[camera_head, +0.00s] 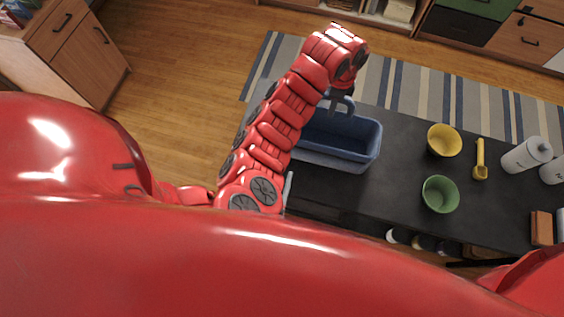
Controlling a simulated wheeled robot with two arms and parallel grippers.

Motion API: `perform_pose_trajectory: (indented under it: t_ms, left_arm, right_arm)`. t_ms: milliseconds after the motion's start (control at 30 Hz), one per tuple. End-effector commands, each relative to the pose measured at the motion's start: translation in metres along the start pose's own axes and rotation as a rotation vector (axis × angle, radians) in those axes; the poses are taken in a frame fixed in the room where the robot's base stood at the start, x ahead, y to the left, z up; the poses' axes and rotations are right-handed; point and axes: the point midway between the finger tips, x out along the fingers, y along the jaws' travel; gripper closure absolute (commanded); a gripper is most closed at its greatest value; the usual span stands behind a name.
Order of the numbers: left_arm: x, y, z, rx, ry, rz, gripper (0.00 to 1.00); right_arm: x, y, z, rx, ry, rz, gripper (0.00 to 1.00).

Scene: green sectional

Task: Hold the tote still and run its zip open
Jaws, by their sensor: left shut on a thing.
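A blue open-topped tote (368,141) stands on a dark table. My left arm comes in from the left and reaches over the tote. My left gripper (341,104) is shut at the tote's far edge, on what looks like its rim or handle. The forearm hides the left part of the tote. I cannot make out a zip on it. My right gripper is not in view.
The dark table (318,186) also holds a yellow bowl (444,141), a green bowl (440,194), a yellow scoop (480,160), white bottles (527,154) and a brown block (541,228). A striped rug (430,90) lies beyond. Wooden cabinets (75,45) stand at the upper left.

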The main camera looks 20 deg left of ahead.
Motion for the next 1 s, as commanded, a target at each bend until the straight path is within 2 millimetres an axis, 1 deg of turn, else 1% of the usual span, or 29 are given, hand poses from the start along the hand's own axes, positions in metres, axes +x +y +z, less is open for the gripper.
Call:
perform_pose_trajectory:
  t_ms: [100,400,433,567,600,867,967,1000]
  left_arm:
    - [0.000,0.000,0.000,0.000,0.000,0.000,1.00]
    - [0.000,0.000,0.000,0.000,0.000,0.000,1.00]
    - [0.000,0.000,0.000,0.000,0.000,0.000,0.69]
    - [0.000,0.000,0.000,0.000,0.000,0.000,0.46]
    - [0.000,0.000,0.000,0.000,0.000,0.000,0.39]
    - [0.000,0.000,0.000,0.000,0.000,0.000,0.38]
    - [-0.009,0.000,0.000,0.000,0.000,0.000,0.38]
    - [-0.016,0.000,0.000,0.000,0.000,0.000,0.38]
  right_arm:
    - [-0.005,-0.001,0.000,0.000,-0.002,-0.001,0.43]
    - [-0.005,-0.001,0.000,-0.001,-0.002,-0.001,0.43]
    - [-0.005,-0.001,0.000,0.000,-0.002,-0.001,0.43]
    - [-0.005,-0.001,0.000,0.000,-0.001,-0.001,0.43]
    - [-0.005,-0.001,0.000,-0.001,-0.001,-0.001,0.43]
    - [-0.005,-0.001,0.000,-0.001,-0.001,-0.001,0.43]
    - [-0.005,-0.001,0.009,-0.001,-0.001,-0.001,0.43]
    - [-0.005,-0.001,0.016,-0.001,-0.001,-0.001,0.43]
